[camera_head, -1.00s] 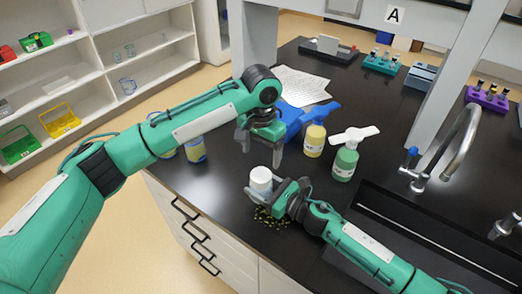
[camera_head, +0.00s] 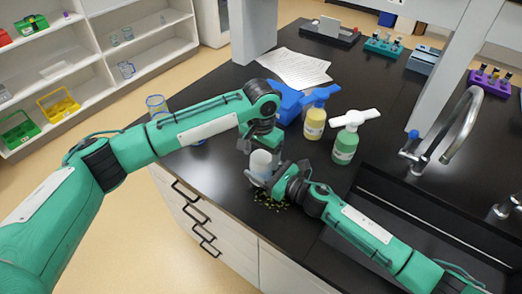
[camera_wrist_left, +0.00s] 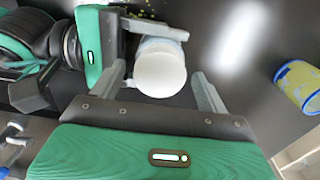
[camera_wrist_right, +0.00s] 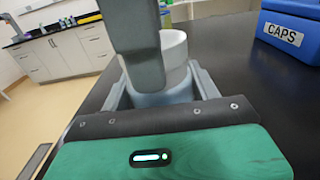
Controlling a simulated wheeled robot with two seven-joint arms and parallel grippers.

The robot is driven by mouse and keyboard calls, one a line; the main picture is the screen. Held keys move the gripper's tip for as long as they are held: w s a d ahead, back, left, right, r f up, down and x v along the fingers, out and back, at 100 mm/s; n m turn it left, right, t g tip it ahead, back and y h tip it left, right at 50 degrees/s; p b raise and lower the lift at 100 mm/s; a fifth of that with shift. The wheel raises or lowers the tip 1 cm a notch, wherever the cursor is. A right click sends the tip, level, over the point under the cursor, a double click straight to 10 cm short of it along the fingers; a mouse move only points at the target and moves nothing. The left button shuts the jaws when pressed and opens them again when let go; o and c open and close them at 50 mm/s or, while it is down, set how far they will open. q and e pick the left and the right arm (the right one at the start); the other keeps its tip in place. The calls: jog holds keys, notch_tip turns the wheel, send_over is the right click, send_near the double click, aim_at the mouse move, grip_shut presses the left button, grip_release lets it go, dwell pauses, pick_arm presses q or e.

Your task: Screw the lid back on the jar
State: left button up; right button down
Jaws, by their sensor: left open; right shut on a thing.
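The white jar (camera_head: 260,170) stands upright near the counter's front edge. My right gripper (camera_head: 268,183) is shut around its lower body, also seen in the right wrist view (camera_wrist_right: 160,88). A white lid (camera_wrist_left: 160,73) shows as a round disc on top of the jar; the right wrist view also shows the lid (camera_wrist_right: 174,46). How tightly it sits I cannot tell. My left gripper (camera_head: 263,149) is just above, pointing down. In the left wrist view its open fingers (camera_wrist_left: 160,85) are on both sides of the lid, with a gap.
A blue caps box (camera_wrist_right: 288,32) stands behind the jar. A yellow bottle (camera_head: 314,122) and a green bottle (camera_head: 345,147) stand to its right. Small yellow-green bits (camera_head: 268,198) lie by the jar. A blue-and-yellow beaker (camera_wrist_left: 298,86) is to the left. The sink tap (camera_head: 455,125) is at right.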

pick_arm(q)
jog(key=c, duration=1)
jog(key=shift+c, duration=0.2)
jog(key=o, duration=1.1)
jog(key=shift+o, duration=0.2)
jog(key=shift+r, duration=0.15)
notch_tip(320, 180, up, 12)
